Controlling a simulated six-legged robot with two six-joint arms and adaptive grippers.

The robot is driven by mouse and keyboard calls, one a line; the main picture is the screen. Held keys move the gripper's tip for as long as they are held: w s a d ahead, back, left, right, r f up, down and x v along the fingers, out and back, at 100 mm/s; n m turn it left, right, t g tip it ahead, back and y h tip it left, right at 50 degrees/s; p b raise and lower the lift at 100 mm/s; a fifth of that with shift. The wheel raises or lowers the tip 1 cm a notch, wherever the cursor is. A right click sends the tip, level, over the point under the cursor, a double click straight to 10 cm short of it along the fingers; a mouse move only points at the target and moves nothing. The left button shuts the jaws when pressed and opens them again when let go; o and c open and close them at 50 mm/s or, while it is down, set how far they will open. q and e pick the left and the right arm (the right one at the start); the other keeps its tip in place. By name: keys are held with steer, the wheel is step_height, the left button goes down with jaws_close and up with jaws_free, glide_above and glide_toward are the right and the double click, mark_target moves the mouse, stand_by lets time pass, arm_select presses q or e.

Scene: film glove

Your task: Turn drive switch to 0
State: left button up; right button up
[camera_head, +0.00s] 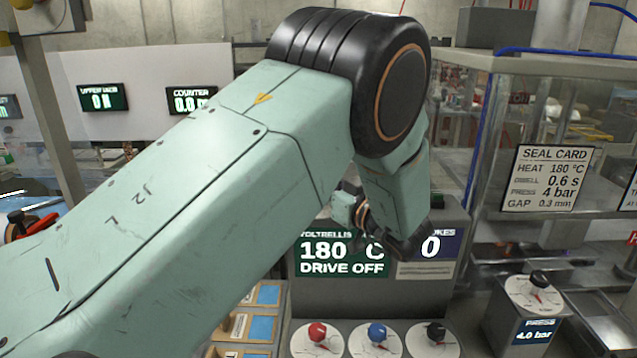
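A control console shows a display (341,258) reading "180 °C" and "DRIVE OFF". Below it are three round white dials with a red knob (317,331), a blue knob (377,333) and a black knob (435,332). Their labels are too small or cut off to read, and I cannot tell which control is the drive switch. My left arm comes in from the left, bends at a black joint and drops in front of the display. Its wrist shows in part before the console; the gripper fingers are hidden behind the arm. My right gripper is out of view.
A clear-walled cabinet with a seal card (546,179) stands at the right. A pressure box (528,310) with a black knob reads 4.0 bar. A small blue-and-wood tray (240,325) lies left of the dials. Counter displays (191,100) hang at the back left.

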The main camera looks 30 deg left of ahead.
arm_select(q)
steer(key=shift+r, duration=0.1)
stand_by(0.4)
steer(key=o, duration=1.2)
steer(key=shift+d, duration=0.15)
step_height(320, 180, up, 10)
